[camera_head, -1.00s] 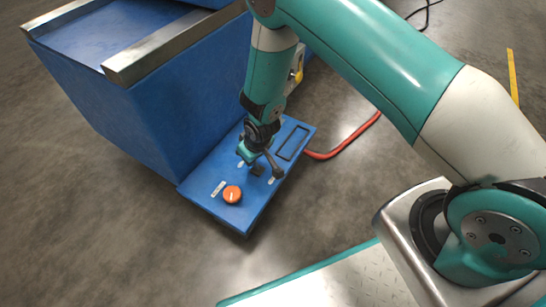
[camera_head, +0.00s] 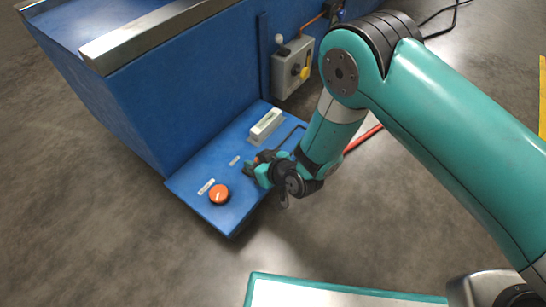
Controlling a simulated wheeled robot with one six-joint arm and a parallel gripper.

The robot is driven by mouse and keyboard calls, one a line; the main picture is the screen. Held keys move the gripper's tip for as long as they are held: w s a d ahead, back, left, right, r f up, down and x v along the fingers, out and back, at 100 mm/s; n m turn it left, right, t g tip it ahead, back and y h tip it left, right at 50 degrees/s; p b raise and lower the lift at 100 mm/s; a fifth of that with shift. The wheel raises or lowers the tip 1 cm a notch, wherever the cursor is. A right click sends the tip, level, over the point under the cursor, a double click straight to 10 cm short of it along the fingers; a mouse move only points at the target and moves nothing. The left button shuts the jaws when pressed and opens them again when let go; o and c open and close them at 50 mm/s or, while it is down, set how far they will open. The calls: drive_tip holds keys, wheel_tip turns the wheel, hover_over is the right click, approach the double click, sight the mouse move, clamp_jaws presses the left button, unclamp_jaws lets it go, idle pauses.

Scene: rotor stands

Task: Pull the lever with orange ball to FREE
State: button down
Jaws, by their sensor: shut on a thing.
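My gripper (camera_head: 263,170) reaches in from the right, low over the blue panel (camera_head: 190,184), and is shut on the lever. Only a small orange and dark part of the lever with the orange ball (camera_head: 258,159) shows at the fingers; the rest is hidden by the gripper and wrist. The small labels on the panel are too small to read, so I cannot tell which one marks FREE.
A round orange knob (camera_head: 219,194) with a white mark sits near the panel's front left. A white-framed block (camera_head: 266,124) stands at the back of the panel. A grey control box (camera_head: 293,68) hangs on the blue stand (camera_head: 190,90). Open floor lies in front.

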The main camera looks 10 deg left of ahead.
drive_tip(key=shift+f, duration=0.1)
idle(0.4)
drive_tip(key=c, duration=0.9)
unclamp_jaws()
